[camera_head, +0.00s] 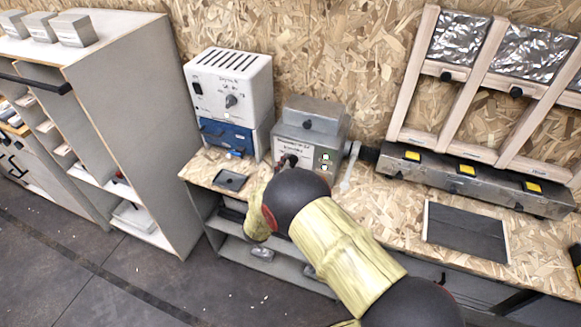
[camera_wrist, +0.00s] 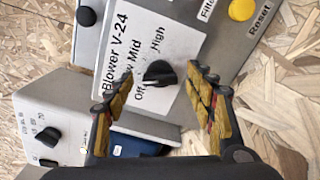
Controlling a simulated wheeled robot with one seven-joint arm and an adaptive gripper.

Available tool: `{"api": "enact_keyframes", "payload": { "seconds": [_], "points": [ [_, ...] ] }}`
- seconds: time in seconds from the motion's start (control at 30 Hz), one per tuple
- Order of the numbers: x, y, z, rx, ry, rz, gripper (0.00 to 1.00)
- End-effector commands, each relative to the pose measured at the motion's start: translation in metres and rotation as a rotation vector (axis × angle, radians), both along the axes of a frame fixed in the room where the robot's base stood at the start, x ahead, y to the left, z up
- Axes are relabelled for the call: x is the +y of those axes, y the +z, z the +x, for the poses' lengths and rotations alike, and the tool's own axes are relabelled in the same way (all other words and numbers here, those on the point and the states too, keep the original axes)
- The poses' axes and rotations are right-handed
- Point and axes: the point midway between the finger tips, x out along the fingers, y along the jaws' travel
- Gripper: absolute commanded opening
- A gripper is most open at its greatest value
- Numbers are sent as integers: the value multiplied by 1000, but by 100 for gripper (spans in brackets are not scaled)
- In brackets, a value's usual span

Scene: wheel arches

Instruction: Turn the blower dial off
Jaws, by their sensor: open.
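The blower (camera_head: 312,125) is a grey metal box on the wooden bench in the head view, partly hidden behind my arm. In the wrist view its white label (camera_wrist: 122,45) reads "Blower V-24", with Off, Mid and High marks and another mark partly covered. The black blower dial (camera_wrist: 158,73) sits beside these marks; I cannot tell for certain which one it points at. My gripper (camera_wrist: 153,92) is open, its yellow-padded fingers spread with the dial between and beyond their tips. I see no finger touching the dial. In the head view my arm mostly hides the gripper.
A white box with a knob (camera_head: 231,100) stands on a blue case (camera_head: 226,135) left of the blower. The blower panel also carries a yellow Reset button (camera_wrist: 242,9). A wooden frame (camera_head: 412,75) stands to the right. A dark plate (camera_head: 465,232) lies on the bench.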

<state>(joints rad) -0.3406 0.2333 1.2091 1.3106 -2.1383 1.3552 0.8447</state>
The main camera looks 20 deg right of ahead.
Motion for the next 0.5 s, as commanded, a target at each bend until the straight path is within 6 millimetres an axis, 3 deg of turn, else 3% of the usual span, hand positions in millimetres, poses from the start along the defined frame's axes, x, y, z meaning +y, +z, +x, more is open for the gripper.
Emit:
{"api": "enact_keyframes", "payload": {
  "seconds": [0.43, 0.5],
  "points": [
    [-8, 0, 10, 1, 0, 0, 55],
    [-8, 0, 10, 1, 0, 0, 51]
  ]
}}
